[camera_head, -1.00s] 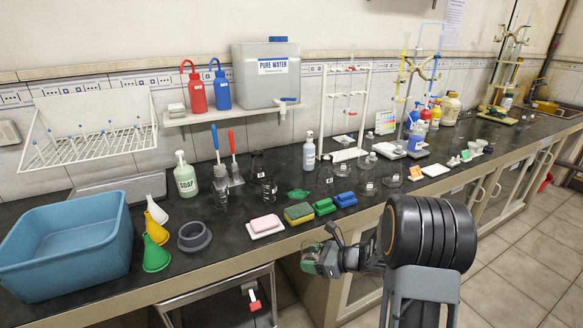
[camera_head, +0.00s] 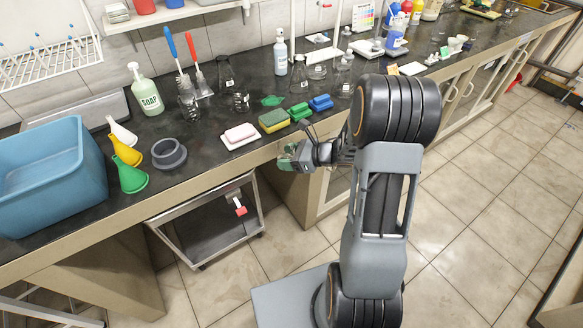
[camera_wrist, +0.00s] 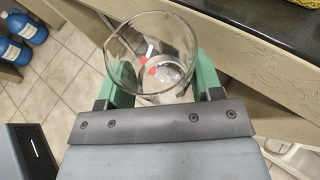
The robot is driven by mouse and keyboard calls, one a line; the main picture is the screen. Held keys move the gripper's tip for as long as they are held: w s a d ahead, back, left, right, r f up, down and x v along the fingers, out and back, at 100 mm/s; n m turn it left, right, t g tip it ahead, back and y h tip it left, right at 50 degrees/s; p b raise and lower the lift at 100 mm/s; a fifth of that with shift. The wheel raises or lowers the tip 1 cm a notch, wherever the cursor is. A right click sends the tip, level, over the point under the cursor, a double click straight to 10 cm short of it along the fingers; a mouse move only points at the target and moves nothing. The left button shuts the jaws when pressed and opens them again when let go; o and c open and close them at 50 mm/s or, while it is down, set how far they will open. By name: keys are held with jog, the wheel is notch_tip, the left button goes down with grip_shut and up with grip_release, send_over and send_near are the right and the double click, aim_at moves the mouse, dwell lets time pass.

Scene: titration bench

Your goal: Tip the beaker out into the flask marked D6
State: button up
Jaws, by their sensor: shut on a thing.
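My gripper (camera_head: 292,157) is shut on a clear glass beaker (camera_wrist: 152,55), which stands between its green fingers in the wrist view. I look into its open mouth; a red mark shows through the glass, and I cannot make out its contents. In the head view the gripper is in front of the counter edge, near the sponges. Several glass flasks stand on the dark counter, among them one at the left (camera_head: 187,105), one at the middle (camera_head: 298,82) and one further right (camera_head: 345,82). Their small labels are unreadable, so I cannot tell which is D6.
A pink soap on a white dish (camera_head: 240,136), a yellow-green sponge (camera_head: 273,120) and green and blue brushes line the counter's front edge. A blue basin (camera_head: 50,185), funnels and a grey ring stand left. A metal trolley (camera_head: 210,225) is below. The floor at right is clear.

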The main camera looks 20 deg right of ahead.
notch_tip(320, 180, up, 21)
jog(key=p, duration=2.6)
